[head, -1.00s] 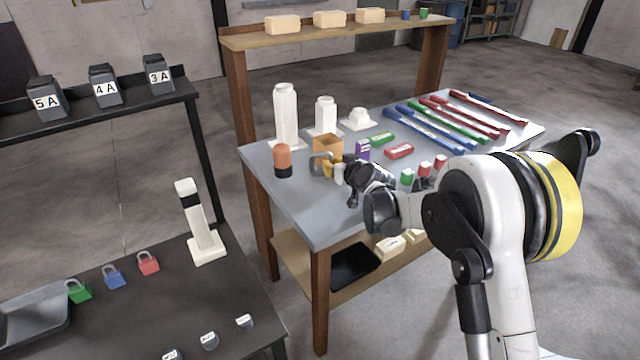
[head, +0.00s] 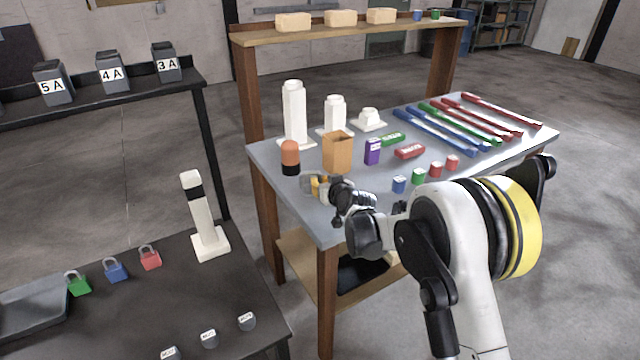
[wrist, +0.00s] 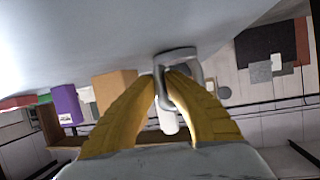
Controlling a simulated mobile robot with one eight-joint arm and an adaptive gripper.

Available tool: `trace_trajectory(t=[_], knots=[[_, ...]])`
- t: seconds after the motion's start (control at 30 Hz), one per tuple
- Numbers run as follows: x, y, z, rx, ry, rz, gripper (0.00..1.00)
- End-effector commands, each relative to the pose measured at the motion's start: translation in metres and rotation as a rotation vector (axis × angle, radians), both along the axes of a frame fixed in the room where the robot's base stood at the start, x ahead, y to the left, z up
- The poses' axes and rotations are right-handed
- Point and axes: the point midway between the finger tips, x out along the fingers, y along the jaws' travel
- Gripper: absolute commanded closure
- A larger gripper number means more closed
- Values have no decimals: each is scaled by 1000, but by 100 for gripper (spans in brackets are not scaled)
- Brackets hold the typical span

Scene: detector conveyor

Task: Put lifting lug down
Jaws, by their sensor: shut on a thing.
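My gripper (head: 318,184) is at the front left part of the grey table (head: 277,178), low over its top. Its yellow fingers (wrist: 165,82) are shut on the grey lifting lug (wrist: 196,66), which looks like a rounded loop. In the head view the lug (head: 307,181) shows as a small grey shape at the fingertips, partly hidden by the gripper. In the wrist view, the lug is close to the pale tabletop; I cannot tell whether it touches.
An orange-and-black cylinder (head: 290,158) stands behind the lug, and an open orange box (head: 338,153) stands behind the gripper. A purple box (head: 373,151) and several small coloured blocks (head: 418,177) lie to the right. The table's front left corner is clear.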

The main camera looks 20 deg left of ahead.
Motion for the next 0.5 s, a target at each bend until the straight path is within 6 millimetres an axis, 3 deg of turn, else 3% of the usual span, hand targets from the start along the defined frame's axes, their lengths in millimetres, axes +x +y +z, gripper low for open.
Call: trace_trajectory(t=[0.07, 0.1, 0.13, 0.17, 0.5], knots=[[0, 0, -3, 1, 0, 0, 100], [0, 0, -3, 0, 0, 0, 83], [0, 0, -3, 0, 0, 0, 73], [0, 0, -3, 0, 0, 0, 70], [0, 0, 1, 0, 0, 0, 70]])
